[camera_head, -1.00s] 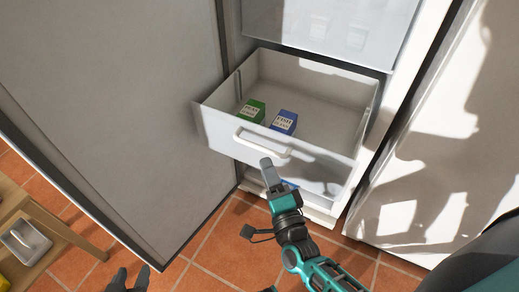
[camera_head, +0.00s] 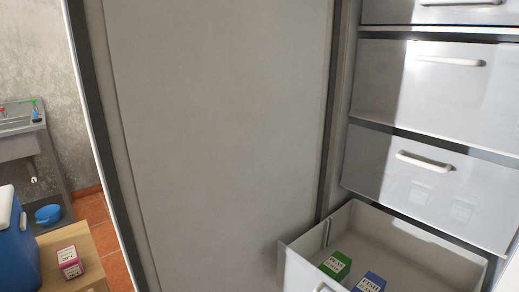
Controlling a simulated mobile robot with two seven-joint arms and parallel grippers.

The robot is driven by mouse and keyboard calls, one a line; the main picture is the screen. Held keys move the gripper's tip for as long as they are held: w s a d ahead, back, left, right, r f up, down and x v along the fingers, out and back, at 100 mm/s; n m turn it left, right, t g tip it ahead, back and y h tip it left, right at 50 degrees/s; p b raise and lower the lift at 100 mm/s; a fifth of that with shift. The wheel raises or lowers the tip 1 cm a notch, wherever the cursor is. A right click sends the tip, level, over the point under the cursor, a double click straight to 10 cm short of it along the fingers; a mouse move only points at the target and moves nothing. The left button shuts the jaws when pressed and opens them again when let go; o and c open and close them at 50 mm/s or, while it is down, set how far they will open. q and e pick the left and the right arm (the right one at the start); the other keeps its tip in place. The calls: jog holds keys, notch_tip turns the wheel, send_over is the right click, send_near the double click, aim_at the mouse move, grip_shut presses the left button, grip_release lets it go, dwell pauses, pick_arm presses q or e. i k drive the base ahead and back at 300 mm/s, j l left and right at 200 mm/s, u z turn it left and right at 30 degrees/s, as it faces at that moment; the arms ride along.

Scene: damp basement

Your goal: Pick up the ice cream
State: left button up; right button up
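No label that I can read as ice cream shows. A small pink box (camera_head: 69,262) with a white label too small to read stands on the wooden table (camera_head: 88,243) at the lower left. A green box (camera_head: 335,265) and a blue box (camera_head: 369,282) with white labels lie in the open freezer drawer (camera_head: 296,252) at the lower right; the blue box is cut by the lower edge. Neither of my grippers is in view.
The open freezer door (camera_head: 220,130) fills the middle. Shut drawers (camera_head: 425,167) with white handles are stacked above the open one. A blue cooler (camera_head: 14,245) stands beside the pink box. A sink (camera_head: 18,140) and a blue bowl (camera_head: 47,214) are behind.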

aim_at(69, 262)
jog(key=u, duration=1.35)
jog(key=i+j, duration=0.25)
jog(key=j, duration=0.15)
jog(key=i+j+z, duration=0.1)
jog(key=i+j, duration=0.45)
jog(key=j, duration=0.3)
jog(key=i+j+z, duration=0.15)
jog(key=i+j, duration=0.45)
jog(key=i, duration=0.35)
